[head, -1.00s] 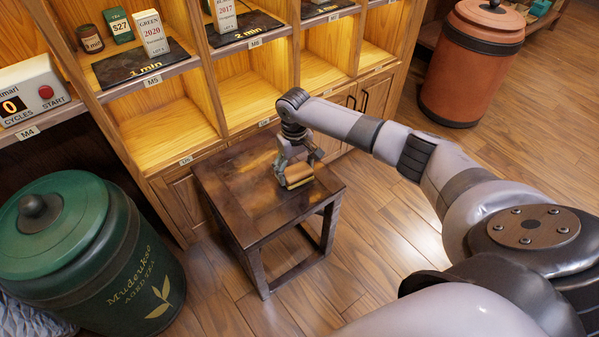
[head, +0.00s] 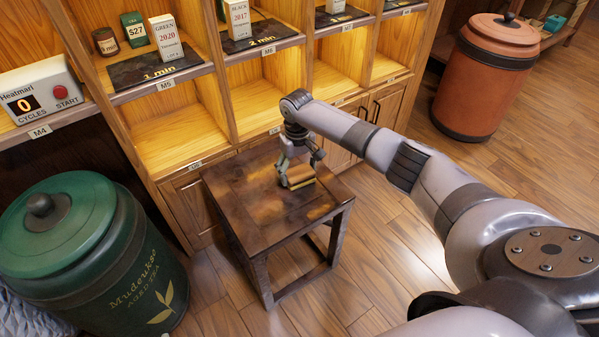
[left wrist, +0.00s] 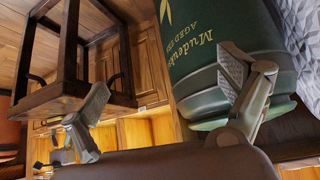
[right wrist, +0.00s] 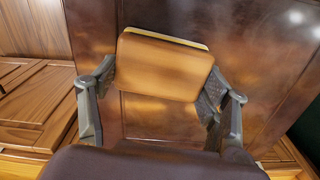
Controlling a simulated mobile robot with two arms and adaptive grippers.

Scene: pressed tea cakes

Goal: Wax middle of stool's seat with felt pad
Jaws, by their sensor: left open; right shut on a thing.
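The dark wooden stool's seat (head: 235,195) is level, in front of the shelf. My right gripper (head: 299,170) is shut on the felt pad (head: 300,183), a tan block with a pale edge. The pad is low over the seat, right of its middle and toward the shelf side; its underside is hidden, so contact is unclear. The right wrist view shows the pad (right wrist: 165,68) between both fingers, with glossy, blotchy seat (right wrist: 275,60) around it. My left gripper (left wrist: 165,100) is open and empty, seen only in the left wrist view, with the stool's legs (left wrist: 70,45) beyond.
A green canister (head: 60,230) stands left of the stool, and an orange canister (head: 487,75) at the far right. The shelf (head: 185,145) with labelled boxes and dark slabs rises behind the stool. The Heatmari box (head: 35,92) is at left. Floor (head: 380,235) right of the stool is clear.

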